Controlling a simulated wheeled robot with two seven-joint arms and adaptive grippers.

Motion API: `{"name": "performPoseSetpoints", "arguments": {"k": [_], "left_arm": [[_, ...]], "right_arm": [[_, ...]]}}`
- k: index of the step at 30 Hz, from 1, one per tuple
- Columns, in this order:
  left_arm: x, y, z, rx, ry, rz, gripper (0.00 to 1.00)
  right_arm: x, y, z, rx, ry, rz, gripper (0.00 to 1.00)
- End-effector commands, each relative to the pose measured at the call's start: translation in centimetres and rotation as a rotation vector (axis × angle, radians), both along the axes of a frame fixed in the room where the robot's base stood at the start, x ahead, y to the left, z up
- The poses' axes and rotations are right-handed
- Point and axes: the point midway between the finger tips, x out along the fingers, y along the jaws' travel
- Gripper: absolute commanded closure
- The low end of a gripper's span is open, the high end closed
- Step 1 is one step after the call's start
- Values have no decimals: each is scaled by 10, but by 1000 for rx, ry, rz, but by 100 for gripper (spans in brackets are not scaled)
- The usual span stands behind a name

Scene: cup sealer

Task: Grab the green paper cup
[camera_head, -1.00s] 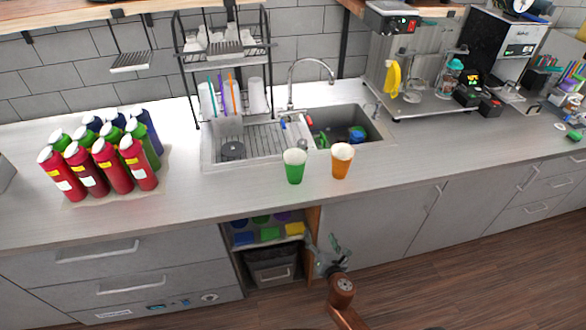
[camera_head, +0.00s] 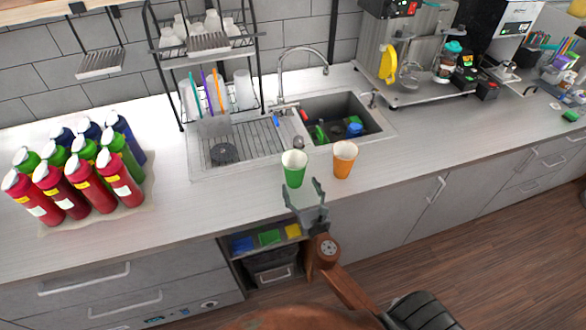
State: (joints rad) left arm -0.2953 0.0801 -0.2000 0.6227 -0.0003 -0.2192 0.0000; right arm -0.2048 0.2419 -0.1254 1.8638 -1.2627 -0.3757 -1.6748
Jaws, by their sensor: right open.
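The green paper cup (camera_head: 294,170) stands upright on the counter, in front of the sink. Its white inside shows at the top. An orange paper cup (camera_head: 344,160) stands upright just to its right, with a small gap between them. My right gripper (camera_head: 304,188) is open and empty at the counter's front edge, just in front of the green cup. Its left finger reaches close to the cup's lower part; I cannot tell whether it touches. My left gripper is not in view.
Several red, green and blue bottles (camera_head: 85,178) stand on a tray at the left. The sink (camera_head: 335,118) with its tap lies behind the cups. A drying rack (camera_head: 205,60) stands at the back. The counter (camera_head: 215,205) left of the cups is clear.

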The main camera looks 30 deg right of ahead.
Motion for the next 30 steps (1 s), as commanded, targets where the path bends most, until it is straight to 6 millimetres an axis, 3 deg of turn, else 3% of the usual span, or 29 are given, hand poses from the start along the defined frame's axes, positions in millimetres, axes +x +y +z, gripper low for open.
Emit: {"name": "performPoseSetpoints", "arguments": {"k": [6,13,22,30], "left_arm": [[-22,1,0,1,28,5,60],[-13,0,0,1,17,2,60],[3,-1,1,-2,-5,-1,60],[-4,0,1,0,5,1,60]], "right_arm": [[27,-3,1,2,-3,5,29],[55,-12,-1,1,0,3,29],[59,-14,-1,2,0,1,29],[59,-14,-1,2,0,0,47]]}}
